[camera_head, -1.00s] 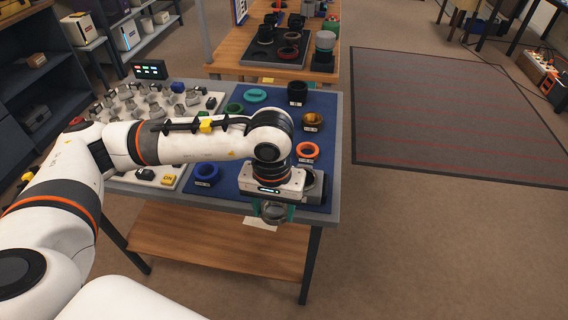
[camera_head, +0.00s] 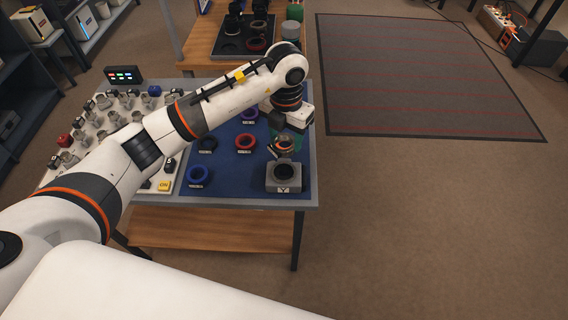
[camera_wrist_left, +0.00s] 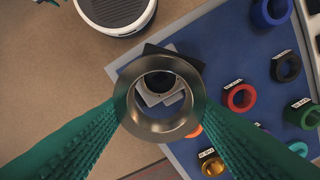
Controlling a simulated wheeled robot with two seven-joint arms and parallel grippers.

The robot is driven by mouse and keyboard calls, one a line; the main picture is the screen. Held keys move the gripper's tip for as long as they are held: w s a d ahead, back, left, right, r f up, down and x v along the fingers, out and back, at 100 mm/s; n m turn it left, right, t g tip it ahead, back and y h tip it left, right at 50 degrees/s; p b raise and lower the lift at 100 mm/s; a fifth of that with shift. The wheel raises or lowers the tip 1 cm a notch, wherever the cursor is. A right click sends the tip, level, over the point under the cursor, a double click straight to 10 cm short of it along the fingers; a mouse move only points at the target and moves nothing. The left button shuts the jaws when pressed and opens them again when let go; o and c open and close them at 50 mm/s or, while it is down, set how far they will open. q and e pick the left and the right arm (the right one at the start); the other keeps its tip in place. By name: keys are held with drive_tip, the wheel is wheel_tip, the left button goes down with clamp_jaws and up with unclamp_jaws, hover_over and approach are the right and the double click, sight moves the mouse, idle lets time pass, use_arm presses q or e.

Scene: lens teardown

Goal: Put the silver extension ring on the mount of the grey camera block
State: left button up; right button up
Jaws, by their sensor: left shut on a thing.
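The silver extension ring (camera_wrist_left: 126,108) is held between the teal fingers of my left gripper (camera_wrist_left: 160,108), its opening facing the wrist camera. In the head view, my left gripper (camera_head: 285,146) is shut on the ring, just behind the grey camera block and above the mat. The grey camera block (camera_head: 284,187) stands near the front right of the table, with its dark round mount (camera_head: 284,171) on top. In the wrist view, the block shows partly beyond and through the ring, which hides some of it. The ring looks apart from the mount. My right gripper is out of view.
The blue mat (camera_head: 229,180) also holds a red ring (camera_head: 245,142), a black ring (camera_head: 207,144) and a blue ring (camera_head: 198,174) left of the block. A board of small grey parts (camera_head: 115,128) lies further left. Open floor is on the right.

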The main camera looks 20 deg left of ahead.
use_arm(q)
drive_tip(key=shift+f+n, duration=0.1)
drive_tip(key=shift+n, duration=0.2)
drive_tip(key=p, duration=0.1)
hover_over(286, 168)
wheel_tip(286, 168, down, 5)
drive_tip(key=shift+s+f, duration=0.1)
drive_tip(key=shift+f, duration=0.1)
wheel_tip(286, 168, down, 4)
drive_tip(key=shift+r+p, duration=0.2)
drive_tip(key=shift+p, duration=0.35)
drive_tip(key=shift+f, duration=0.35)
drive_tip(key=shift+f, duration=0.1)
drive_tip(key=shift+f, duration=0.15)
drive_tip(key=o, duration=1)
